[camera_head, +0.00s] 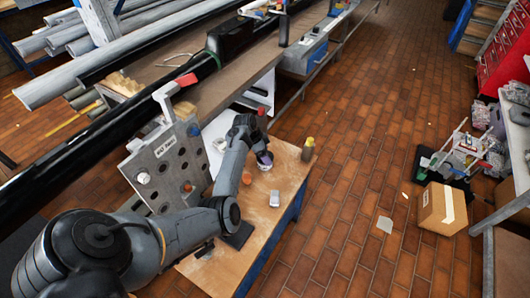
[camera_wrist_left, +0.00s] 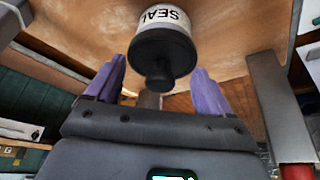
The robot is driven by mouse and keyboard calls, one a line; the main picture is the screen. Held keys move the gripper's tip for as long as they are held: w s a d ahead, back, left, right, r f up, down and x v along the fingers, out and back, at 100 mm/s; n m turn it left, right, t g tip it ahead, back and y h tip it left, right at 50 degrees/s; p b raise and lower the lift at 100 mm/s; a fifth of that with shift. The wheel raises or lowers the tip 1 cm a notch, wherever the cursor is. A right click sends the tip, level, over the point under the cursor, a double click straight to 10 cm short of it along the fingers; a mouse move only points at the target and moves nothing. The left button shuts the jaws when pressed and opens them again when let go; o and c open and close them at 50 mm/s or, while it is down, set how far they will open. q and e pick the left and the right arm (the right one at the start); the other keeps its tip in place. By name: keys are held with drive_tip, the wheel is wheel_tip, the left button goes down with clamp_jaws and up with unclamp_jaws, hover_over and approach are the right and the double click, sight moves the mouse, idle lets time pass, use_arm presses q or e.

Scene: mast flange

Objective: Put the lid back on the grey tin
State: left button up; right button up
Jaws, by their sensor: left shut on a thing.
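A pale grey tin with dark lettering reading "SEAL" (camera_wrist_left: 165,15) shows upside down at the top of the left wrist view. A dark round lid with a knob (camera_wrist_left: 158,62) covers its near end; I cannot tell whether lid and tin touch. My left gripper (camera_wrist_left: 159,68), with purple fingers, is shut on the dark lid at its knob; the exact contact is unclear. In the head view my left gripper (camera_head: 264,158) is over the small wooden table, and the tin is mostly hidden under it.
A grey panel with holes (camera_head: 168,160) stands left of the arm. Brick floor to the right is mostly clear, with a cardboard box (camera_head: 440,208).

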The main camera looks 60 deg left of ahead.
use_arm(q)
drive_tip(key=shift+p, duration=0.4)
idle(0.7)
idle(0.3)
drive_tip(key=o, duration=0.9)
drive_tip(key=shift+c, duration=0.2)
drive_tip(key=shift+r, duration=0.15)
drive_tip(key=shift+r+p, duration=0.6)
drive_tip(key=shift+p, duration=0.2)
drive_tip(key=shift+r+p, duration=2.75)
drive_tip(key=shift+p, duration=0.45)
